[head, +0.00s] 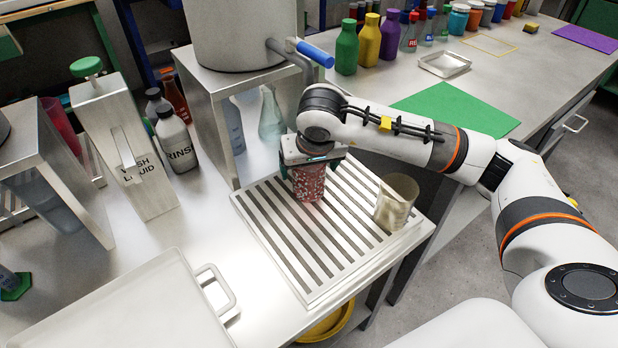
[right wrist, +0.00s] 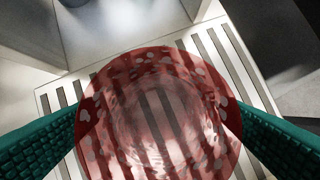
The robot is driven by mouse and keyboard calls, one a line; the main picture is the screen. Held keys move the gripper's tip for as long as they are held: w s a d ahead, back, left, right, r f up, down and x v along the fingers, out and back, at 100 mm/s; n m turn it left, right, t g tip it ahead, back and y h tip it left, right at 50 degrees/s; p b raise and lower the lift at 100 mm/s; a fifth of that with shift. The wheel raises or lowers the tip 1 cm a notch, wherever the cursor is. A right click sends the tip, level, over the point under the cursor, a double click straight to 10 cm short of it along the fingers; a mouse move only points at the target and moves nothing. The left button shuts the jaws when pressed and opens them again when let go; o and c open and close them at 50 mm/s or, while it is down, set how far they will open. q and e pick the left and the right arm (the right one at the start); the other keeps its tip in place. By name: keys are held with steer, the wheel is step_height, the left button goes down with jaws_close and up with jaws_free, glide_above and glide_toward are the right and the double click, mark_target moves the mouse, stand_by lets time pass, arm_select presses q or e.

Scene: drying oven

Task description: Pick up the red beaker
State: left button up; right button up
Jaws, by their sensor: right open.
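The red beaker (head: 308,184) has pale spots and stands upright on the slatted metal drain rack (head: 262,238). In the right wrist view I look down on the red beaker (right wrist: 158,120), with the slats showing through it. My right gripper (head: 310,165) is over the beaker from above. Its two green fingers (right wrist: 160,133) are open on either side of the beaker, and I cannot tell whether they touch it. The upper part of the beaker is hidden by the gripper in the head view. My left gripper is not in view.
A beige cup (head: 396,202) stands on the rack to the right of the beaker. Left are a metal stand (head: 212,118), a RINSE bottle (head: 177,140) and a wash liquid dispenser (head: 130,155). A pale tray (head: 130,305) lies at the front. A green mat (head: 455,110) lies behind my right arm.

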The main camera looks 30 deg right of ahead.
steer(key=shift+w+f, duration=0.15)
steer(key=shift+f, duration=0.25)
steer(key=c, duration=1.3)
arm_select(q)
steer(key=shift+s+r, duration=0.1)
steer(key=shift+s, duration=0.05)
arm_select(e)
steer(key=shift+c, duration=0.2)
steer(key=shift+r, duration=0.2)
